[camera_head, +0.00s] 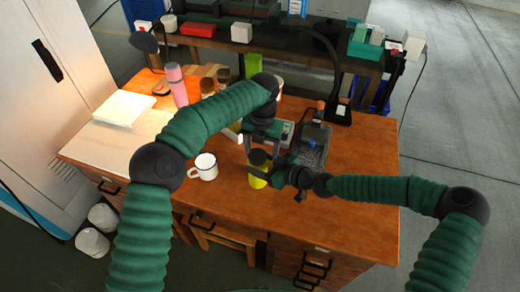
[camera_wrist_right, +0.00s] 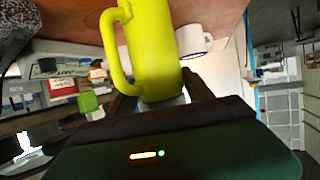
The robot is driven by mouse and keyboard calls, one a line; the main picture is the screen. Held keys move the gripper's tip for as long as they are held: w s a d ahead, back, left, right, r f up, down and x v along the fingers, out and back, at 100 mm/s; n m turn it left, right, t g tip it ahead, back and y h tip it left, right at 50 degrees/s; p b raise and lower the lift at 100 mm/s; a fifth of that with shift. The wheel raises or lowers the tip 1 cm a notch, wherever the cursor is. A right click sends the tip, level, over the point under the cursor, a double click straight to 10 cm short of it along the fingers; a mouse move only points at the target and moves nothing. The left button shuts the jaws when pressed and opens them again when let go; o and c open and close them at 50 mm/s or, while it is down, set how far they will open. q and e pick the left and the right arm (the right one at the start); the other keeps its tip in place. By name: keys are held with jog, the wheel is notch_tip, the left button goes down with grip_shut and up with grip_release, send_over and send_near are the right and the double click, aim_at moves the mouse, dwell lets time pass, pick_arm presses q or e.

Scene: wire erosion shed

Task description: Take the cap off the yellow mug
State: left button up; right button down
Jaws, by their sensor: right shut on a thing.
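The yellow mug (camera_head: 257,176) stands upright near the front middle of the wooden desk, with a dark cap (camera_head: 259,157) on its top. My right gripper (camera_head: 272,176) comes in from the right and is shut on the yellow mug. In the right wrist view the yellow mug (camera_wrist_right: 152,48) fills the space beyond my right gripper (camera_wrist_right: 162,100), its handle to the left; a pale part shows between the fingers, and I cannot tell what it is. My left gripper (camera_head: 262,146) is just above the cap, its fingers apart and pointing down, holding nothing visible.
A white enamel mug (camera_head: 205,167) stands left of the yellow mug. A pink bottle (camera_head: 176,85), brown jars and a pale board (camera_head: 123,108) are farther left. A grey device (camera_head: 314,142) is close behind my right gripper. The desk's front right is clear.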

pick_arm(q)
jog(key=shift+s+a+f, duration=0.1)
jog(key=shift+a+f, duration=0.1)
jog(key=shift+f, duration=0.65)
jog(key=r, duration=0.4)
jog(key=shift+w+d, duration=0.1)
jog(key=shift+w, duration=0.3)
jog(key=r, duration=0.1)
jog(key=a+r, duration=0.1)
jog(key=r, duration=0.2)
jog(key=shift+a, duration=0.3)
notch_tip(320, 180, down, 8)
jog(key=shift+r, duration=0.1)
jog(key=shift+c, duration=0.4)
